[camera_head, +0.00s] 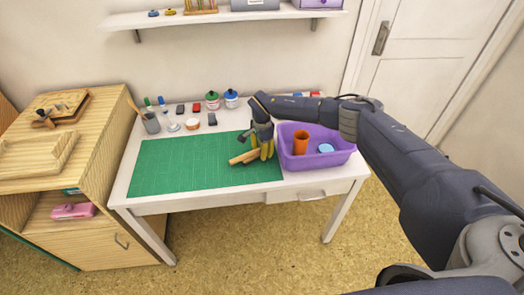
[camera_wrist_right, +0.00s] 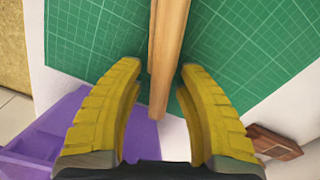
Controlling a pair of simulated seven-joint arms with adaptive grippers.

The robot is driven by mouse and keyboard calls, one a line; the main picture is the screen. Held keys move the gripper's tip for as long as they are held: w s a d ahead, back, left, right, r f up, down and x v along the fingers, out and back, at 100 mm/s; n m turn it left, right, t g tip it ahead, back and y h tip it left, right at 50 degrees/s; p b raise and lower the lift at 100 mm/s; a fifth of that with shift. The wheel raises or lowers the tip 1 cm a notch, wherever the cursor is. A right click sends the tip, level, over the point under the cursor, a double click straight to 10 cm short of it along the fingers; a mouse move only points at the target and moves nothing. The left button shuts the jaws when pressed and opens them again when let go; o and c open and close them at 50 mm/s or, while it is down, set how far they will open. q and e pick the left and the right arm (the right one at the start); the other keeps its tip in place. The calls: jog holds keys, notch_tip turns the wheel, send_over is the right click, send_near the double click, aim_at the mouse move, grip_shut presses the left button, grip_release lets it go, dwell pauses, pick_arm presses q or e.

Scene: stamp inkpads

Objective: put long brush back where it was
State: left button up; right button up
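A long wooden handle (camera_wrist_right: 168,50), which looks like the long brush, lies on the green cutting mat (camera_head: 190,170); its bristles cannot be made out. In the head view this wooden piece (camera_head: 243,158) lies near the mat's right end, partly hidden by my right gripper. My right gripper (camera_wrist_right: 160,75) is open, its two yellow fingers apart on either side of the handle's near end, with gaps on both sides. In the head view the right gripper (camera_head: 260,150) points down just above the mat. A grey cup (camera_head: 151,124) with a wooden-handled tool stands at the back left. My left gripper is not in view.
A purple bin (camera_head: 338,153) holding an orange cup (camera_head: 301,142) and a light blue item (camera_head: 325,148) stands right beside the gripper. Several jars and small blocks line the table's back. A wall shelf (camera_head: 230,16) hangs above. The mat's left and middle are clear.

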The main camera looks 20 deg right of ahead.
jog(key=shift+o, duration=0.7)
notch_tip(320, 180, up, 12)
jog(key=shift+r, duration=0.15)
dwell(0.5)
